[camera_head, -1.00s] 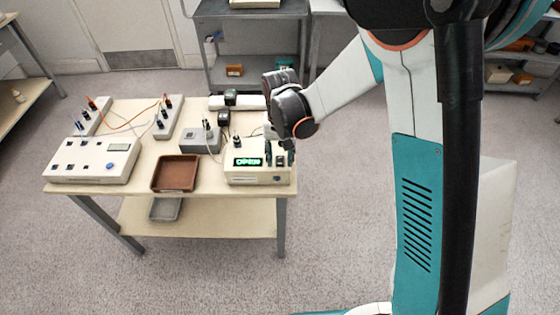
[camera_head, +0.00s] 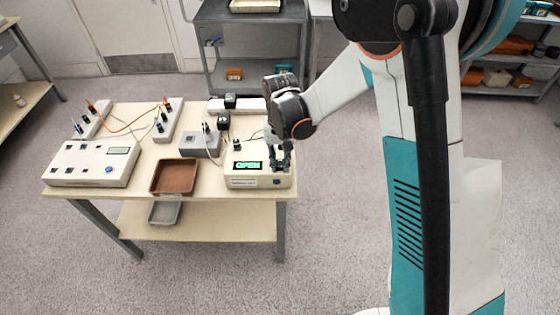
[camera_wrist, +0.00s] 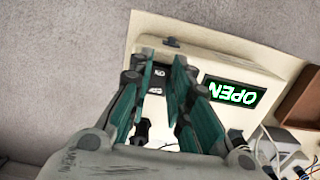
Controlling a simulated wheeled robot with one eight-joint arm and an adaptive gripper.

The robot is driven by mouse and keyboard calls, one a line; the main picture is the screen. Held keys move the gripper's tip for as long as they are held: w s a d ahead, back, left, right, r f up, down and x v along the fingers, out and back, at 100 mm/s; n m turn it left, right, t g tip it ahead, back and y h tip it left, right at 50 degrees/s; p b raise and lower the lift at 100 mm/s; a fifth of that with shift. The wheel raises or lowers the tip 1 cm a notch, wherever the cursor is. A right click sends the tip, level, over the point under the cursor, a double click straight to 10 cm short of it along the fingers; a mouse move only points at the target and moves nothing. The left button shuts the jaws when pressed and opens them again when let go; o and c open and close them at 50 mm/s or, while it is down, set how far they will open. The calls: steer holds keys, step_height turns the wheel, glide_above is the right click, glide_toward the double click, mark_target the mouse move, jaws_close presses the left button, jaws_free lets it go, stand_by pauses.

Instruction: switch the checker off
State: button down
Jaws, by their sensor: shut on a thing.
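The checker is a cream box (camera_head: 245,182) at the table's front right. Its green display (camera_head: 248,165) reads OPEN, and the same display shows upside down in the wrist view (camera_wrist: 234,93). My gripper (camera_head: 281,166) points down at the right part of the checker's top. In the wrist view my gripper (camera_wrist: 162,58) has its teal fingers on either side of a black part with white marks (camera_wrist: 157,77), and is shut on it. The fingers hide much of this part, so I cannot tell its full shape. A small dark knob (camera_wrist: 171,42) shows near the checker's edge.
A brown tray (camera_head: 174,191) lies left of the checker. A grey box (camera_head: 200,145) with plugs and cables stands behind. A larger cream panel (camera_head: 85,183) is at the left, with terminal strips and wires behind it. A white power strip (camera_head: 255,104) is at the back.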

mark_target(280, 159)
steer(key=shift+w+g, duration=0.3)
steer(key=shift+g, duration=0.8)
steer(key=c, duration=1.5)
jaws_free()
steer(key=shift+r, duration=0.1)
steer(key=v, duration=1.2)
steer(key=shift+d, duration=0.1)
